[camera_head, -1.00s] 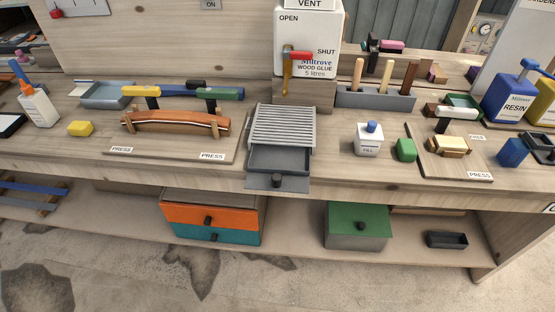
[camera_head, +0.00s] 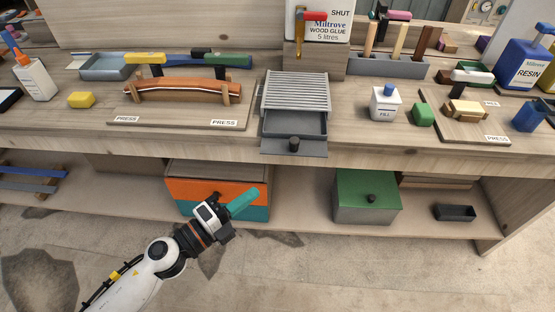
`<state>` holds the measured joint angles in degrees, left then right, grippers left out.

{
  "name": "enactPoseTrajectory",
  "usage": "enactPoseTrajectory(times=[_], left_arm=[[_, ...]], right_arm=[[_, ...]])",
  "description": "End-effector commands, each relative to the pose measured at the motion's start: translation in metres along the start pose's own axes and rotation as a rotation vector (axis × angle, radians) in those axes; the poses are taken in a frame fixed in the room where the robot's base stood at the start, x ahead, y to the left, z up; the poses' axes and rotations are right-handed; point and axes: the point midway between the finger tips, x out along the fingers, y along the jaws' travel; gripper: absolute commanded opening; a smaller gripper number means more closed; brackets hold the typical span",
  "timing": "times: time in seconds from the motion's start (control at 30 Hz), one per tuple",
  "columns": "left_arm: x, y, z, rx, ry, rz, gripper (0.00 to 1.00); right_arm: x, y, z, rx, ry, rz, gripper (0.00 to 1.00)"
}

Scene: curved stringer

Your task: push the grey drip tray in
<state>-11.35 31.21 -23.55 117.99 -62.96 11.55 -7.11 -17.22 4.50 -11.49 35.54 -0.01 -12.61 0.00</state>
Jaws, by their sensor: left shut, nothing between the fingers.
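The grey drip tray (camera_head: 292,145) sits on the bench under the white glue container. It is pulled out toward me from beneath a slatted grey grille (camera_head: 296,91), and its front with a dark round knob overhangs the bench's front edge. My left gripper (camera_head: 243,203), with teal fingers, is shut and empty. In the picture it is below and left of the tray, in front of the orange and teal drawer unit, and apart from the tray. My right gripper is not in view.
The glue container (camera_head: 325,22) with a red-handled tap stands behind the grille. A clamped curved wooden piece (camera_head: 180,88) is on the left, a white FILL bottle (camera_head: 385,104) and green block (camera_head: 422,114) on the right. A green-topped box (camera_head: 367,196) is on the lower shelf.

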Motion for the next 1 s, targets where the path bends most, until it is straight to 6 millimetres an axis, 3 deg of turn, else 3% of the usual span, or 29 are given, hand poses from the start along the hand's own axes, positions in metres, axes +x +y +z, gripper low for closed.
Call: enactPoseTrajectory(times=[0.17, 0.6, 0.8, 1.0], left_arm=[[0.014, 0.009, 0.003, 0.019, -0.012, 0.011, 0.00], [0.103, 0.010, 0.003, 0.015, -0.010, 0.012, 0.00], [0.122, 0.006, -0.017, 0.015, -0.009, 0.009, 0.00], [0.129, 0.007, -0.024, 0.014, -0.009, 0.009, 0.00]], right_arm=[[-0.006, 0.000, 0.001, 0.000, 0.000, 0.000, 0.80], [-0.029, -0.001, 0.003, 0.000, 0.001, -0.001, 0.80], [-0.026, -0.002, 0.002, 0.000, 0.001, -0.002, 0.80], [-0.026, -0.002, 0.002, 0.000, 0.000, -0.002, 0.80]])
